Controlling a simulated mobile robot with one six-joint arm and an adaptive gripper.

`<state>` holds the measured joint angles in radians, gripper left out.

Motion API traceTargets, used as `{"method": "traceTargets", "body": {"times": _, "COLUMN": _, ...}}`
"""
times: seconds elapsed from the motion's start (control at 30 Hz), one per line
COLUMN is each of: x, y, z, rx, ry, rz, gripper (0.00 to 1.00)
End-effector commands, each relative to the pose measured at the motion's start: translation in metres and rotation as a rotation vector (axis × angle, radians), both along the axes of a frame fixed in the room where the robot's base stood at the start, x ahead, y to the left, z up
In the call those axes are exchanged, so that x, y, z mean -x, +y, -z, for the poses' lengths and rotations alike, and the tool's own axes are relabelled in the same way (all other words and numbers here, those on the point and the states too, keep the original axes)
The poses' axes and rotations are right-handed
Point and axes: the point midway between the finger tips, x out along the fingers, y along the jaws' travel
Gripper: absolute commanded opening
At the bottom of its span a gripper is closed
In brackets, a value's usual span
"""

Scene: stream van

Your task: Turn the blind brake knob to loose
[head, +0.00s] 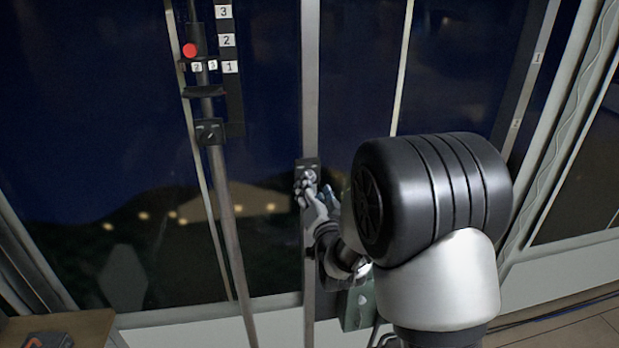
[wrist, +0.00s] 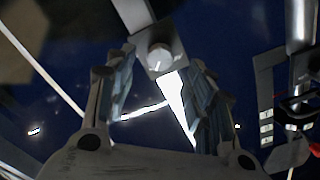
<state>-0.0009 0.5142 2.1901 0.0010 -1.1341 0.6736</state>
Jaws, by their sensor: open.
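The brake knob (wrist: 160,57) is a pale round knob with a dark mark on its face, set on a grey plate. In the wrist view it lies ahead, between the fingertips of my gripper (wrist: 163,72). The fingers are spread apart with nothing between them but the view of the knob; I cannot tell whether they touch it. In the head view my gripper (head: 309,192) is at the dark plate (head: 309,164) on the middle upright post, and its fingers partly hide the knob there.
A pole at left carries a red button (head: 190,50), a dark bracket (head: 209,132) and a strip numbered 1 to 3 (head: 229,40). Dark window glass lies behind. A wooden surface (head: 60,328) is at lower left. My arm blocks the right middle.

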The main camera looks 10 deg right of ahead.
Motion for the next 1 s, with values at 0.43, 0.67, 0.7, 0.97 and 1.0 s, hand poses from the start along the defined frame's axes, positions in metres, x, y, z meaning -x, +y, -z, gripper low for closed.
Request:
{"method": "traceTargets", "body": {"times": 0.43, "x": -0.054, "y": 0.000, "z": 0.000, "rx": 0.000, "ry": 0.000, "rz": 0.000, "gripper": 0.49}}
{"method": "traceTargets", "body": {"times": 0.67, "x": -0.055, "y": 0.000, "z": 0.000, "rx": 0.000, "ry": 0.001, "rz": -0.001, "gripper": 0.49}}
{"method": "traceTargets", "body": {"times": 0.7, "x": -0.055, "y": 0.000, "z": 0.000, "rx": 0.000, "ry": 0.001, "rz": -0.001, "gripper": 0.49}}
{"method": "traceTargets", "body": {"times": 0.97, "x": -0.055, "y": 0.000, "z": 0.000, "rx": 0.000, "ry": 0.000, "rz": 0.000, "gripper": 0.32}}
{"method": "traceTargets", "body": {"times": 1.0, "x": -0.055, "y": 0.000, "z": 0.000, "rx": 0.000, "ry": 0.000, "rz": 0.000, "gripper": 0.29}}
